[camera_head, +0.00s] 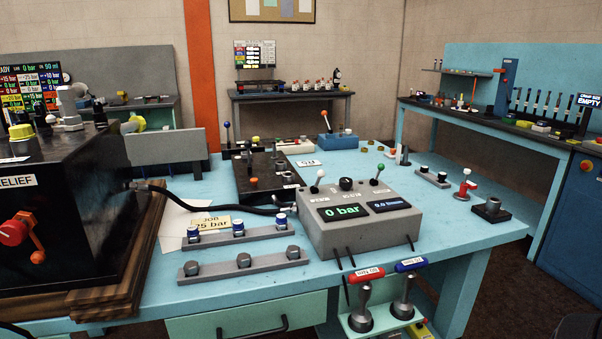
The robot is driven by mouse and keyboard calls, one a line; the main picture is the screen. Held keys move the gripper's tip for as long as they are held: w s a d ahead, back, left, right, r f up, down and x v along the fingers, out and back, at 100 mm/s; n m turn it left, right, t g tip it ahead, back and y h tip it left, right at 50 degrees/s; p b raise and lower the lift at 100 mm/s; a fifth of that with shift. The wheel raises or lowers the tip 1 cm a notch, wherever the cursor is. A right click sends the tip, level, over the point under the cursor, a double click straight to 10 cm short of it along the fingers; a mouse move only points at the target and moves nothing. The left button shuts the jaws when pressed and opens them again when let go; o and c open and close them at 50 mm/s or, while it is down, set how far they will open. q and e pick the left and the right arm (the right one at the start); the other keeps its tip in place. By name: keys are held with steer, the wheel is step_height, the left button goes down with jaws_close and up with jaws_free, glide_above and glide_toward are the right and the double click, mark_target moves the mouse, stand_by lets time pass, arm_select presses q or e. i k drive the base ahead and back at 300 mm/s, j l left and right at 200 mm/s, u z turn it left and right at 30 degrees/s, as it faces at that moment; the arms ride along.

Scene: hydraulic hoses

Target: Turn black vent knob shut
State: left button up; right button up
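Neither of my grippers shows clearly. Dark shapes in the bottom corners cannot be identified.
A black relief unit (75,215) with a red knob (13,233) stands at the left. A black hose runs from it towards the box. Red and blue handled tools (366,274) hang at the table's front edge.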

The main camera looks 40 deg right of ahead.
mark_target(345, 183)
steer(key=k+l+u, duration=0.1)
steer(key=l+u, duration=0.25)
steer(key=k+l+u, duration=0.15)
steer(key=l+u, duration=0.15)
steer(key=l, duration=0.2)
steer(key=k+l+u, duration=0.15)
steer(key=l, duration=0.25)
steer(key=k+l+u, duration=0.15)
steer(key=k+l, duration=0.3)
steer(key=l, duration=0.15)
steer(key=k+l, duration=0.15)
steer(key=l, duration=0.2)
steer(key=k+l, duration=0.15)
steer(key=l, duration=0.15)
